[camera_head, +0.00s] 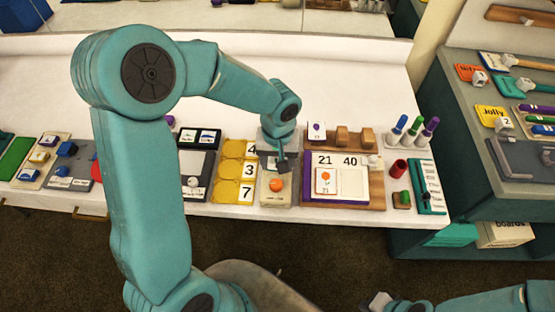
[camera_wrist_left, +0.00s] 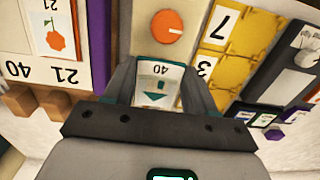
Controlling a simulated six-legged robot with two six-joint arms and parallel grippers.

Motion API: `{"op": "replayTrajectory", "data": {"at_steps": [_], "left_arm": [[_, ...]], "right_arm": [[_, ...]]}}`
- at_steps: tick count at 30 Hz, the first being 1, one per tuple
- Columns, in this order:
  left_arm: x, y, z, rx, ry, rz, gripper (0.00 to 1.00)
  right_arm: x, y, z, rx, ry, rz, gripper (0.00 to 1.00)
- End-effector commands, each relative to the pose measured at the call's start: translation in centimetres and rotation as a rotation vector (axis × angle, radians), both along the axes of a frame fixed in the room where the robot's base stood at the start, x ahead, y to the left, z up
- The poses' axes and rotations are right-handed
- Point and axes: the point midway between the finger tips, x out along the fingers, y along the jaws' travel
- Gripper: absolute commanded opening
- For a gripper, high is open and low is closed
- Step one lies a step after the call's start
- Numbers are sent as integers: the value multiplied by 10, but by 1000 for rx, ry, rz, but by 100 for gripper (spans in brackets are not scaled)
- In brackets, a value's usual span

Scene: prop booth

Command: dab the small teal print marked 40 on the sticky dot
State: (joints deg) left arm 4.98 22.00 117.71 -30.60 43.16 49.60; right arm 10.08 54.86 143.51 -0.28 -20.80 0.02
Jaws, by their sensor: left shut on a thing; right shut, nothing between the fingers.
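The small print (camera_wrist_left: 158,86), white with a teal mark and the number 40, is between the fingers of my left gripper (camera_wrist_left: 160,85) in the left wrist view. In the head view my left gripper (camera_head: 282,162) is shut above the cream block (camera_head: 267,201) with a round orange dot (camera_head: 276,185). The orange dot also shows in the left wrist view (camera_wrist_left: 168,27), just beyond the print and apart from it in the picture. The height between them is hard to judge. My right gripper (camera_head: 376,300) is shut and empty at the bottom edge.
A purple-edged board (camera_head: 352,198) marked 21 and 40 lies to the right; a print with an orange picture is under 21, and the space under 40 is blank. Yellow pads (camera_head: 231,170) numbered 4, 3 and 7 lie left. Upright pens (camera_head: 414,126) stand farther right.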

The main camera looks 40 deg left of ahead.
Motion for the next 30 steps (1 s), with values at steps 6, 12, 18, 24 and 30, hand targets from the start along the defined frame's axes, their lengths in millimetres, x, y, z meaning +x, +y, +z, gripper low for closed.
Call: {"op": "replayTrajectory", "data": {"at_steps": [6, 12, 18, 24, 30], "left_arm": [[1, 0, 24, 1, -3, 1, 28], [1, 0, 42, 0, -4, 0, 28], [1, 0, 54, 1, -3, 0, 28], [1, 0, 53, 1, -3, 0, 28], [1, 0, 53, 1, -3, 0, 28]], "right_arm": [[0, 0, 16, 0, 0, 0, 0], [0, 0, 27, 0, 0, 0, 0], [0, 0, 34, 0, 0, 0, 0], [0, 0, 33, 0, 0, 0, 0], [0, 0, 33, 0, 0, 0, 0]]}}
